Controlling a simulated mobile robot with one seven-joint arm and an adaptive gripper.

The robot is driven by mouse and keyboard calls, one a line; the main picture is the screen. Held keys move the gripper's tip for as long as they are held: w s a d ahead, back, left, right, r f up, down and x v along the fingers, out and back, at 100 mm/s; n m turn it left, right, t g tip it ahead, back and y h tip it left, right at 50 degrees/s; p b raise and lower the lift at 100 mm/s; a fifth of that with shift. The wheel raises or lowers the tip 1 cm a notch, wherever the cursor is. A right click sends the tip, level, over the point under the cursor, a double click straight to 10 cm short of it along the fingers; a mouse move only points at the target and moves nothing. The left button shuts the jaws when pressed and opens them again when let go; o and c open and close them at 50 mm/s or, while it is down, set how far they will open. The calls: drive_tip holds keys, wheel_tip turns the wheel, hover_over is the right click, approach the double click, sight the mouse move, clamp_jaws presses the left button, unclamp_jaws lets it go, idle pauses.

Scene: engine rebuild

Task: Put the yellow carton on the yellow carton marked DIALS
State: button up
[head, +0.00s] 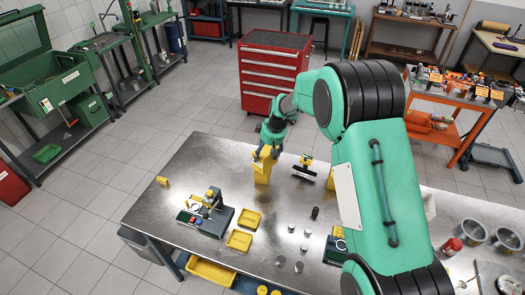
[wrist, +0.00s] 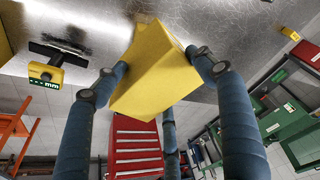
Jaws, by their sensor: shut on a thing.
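My gripper (head: 267,153) is shut on a yellow carton (head: 263,170) near the far edge of the steel bench. In the wrist view the fingers (wrist: 160,74) press on both sides of this carton (wrist: 150,65), which looks tilted there. I cannot tell whether its base touches the bench. A second yellow block, perhaps a carton (head: 331,180), shows to the right in the head view, mostly hidden behind my arm. A yellow piece (wrist: 5,45) also shows at the left edge of the wrist view. No DIALS marking is readable.
The steel bench (head: 190,157) holds a gauge on a black stand (head: 304,170), a dark instrument fixture (head: 206,213), two yellow trays (head: 249,218) (head: 239,241), a small yellow block (head: 162,181) and several metal cylinders. A red tool cabinet (head: 270,80) stands beyond. The bench's far left is mostly clear.

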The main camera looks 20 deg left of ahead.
drive_tip(key=shift+w+a+f+p, duration=0.15)
drive_tip(key=shift+w+a, duration=0.3)
drive_tip(key=shift+w, duration=0.25)
drive_tip(key=shift+w+a+p, duration=0.15)
drive_tip(key=shift+w+a, duration=0.25)
drive_tip(key=shift+w, duration=0.3)
drive_tip(key=shift+w+a+f+p, duration=0.15)
drive_tip(key=shift+w+a, duration=0.3)
drive_tip(key=shift+w, duration=0.25)
drive_tip(key=shift+f+p, duration=0.5)
drive_tip(key=shift+f, duration=1.15)
drive_tip(key=o, duration=1.9)
drive_tip(key=shift+f, duration=0.1)
drive_tip(key=shift+b+v, duration=0.95)
drive_tip(key=shift+v, duration=5.15)
drive_tip(key=shift+d, duration=0.1)
